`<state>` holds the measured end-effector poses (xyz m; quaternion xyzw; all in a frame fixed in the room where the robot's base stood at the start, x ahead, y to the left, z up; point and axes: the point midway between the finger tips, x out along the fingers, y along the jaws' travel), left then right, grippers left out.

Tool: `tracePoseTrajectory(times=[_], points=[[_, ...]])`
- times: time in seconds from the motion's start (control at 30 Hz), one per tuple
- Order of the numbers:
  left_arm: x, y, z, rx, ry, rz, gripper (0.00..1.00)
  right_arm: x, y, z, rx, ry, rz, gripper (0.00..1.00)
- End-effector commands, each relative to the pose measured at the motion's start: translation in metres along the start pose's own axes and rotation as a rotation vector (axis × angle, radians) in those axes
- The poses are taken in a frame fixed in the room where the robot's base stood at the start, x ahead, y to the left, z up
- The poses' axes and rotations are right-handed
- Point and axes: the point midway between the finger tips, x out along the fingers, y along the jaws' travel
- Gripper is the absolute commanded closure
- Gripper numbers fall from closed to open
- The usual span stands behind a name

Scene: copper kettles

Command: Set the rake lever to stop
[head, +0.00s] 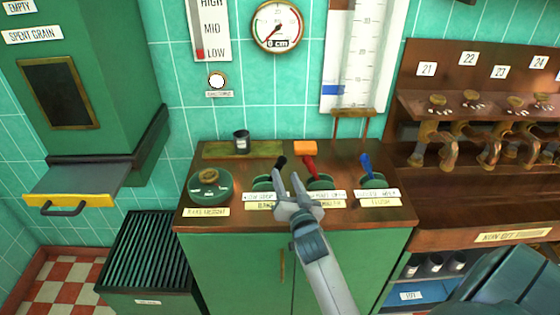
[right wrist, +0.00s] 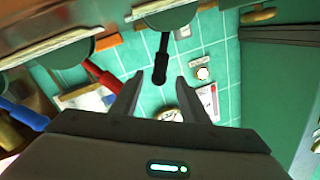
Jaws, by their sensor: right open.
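The rake lever (head: 281,161) has a black handle and stands on a round green base on the wooden console, above a label that seems to read RAKE. Its finer stop markings are too small to read. My right gripper (head: 287,180) is open just in front of this lever and partly hides its base and labels. In the right wrist view the black handle (right wrist: 160,68) points in between the two open fingertips (right wrist: 159,82), with no clear contact. My left gripper is not in view.
A red lever (head: 309,166) stands close to the right of the gripper, and a blue lever (head: 366,162) farther right. A green dial (head: 209,187) sits at the console's left. A dark cup (head: 241,141) and an orange block (head: 305,148) are behind.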

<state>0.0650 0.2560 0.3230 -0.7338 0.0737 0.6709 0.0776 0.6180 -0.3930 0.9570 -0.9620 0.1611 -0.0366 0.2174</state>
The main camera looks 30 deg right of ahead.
Motion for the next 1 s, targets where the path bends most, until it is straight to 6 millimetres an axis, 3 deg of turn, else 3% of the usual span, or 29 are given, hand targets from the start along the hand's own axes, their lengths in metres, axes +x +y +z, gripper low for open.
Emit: tracePoseTrajectory(times=[0.2,0.4,0.9,1.0], points=[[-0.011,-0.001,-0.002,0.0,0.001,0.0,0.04,0.04,-0.001,-0.002,0.0,0.0,0.0,0.59],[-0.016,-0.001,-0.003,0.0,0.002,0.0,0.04,0.064,-0.001,-0.001,0.0,0.0,0.0,0.59],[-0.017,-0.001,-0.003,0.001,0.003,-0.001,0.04,0.075,0.0,0.0,0.0,-0.001,0.001,0.59],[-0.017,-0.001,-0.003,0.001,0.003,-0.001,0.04,0.075,0.0,0.0,0.0,-0.001,0.0,0.83]])
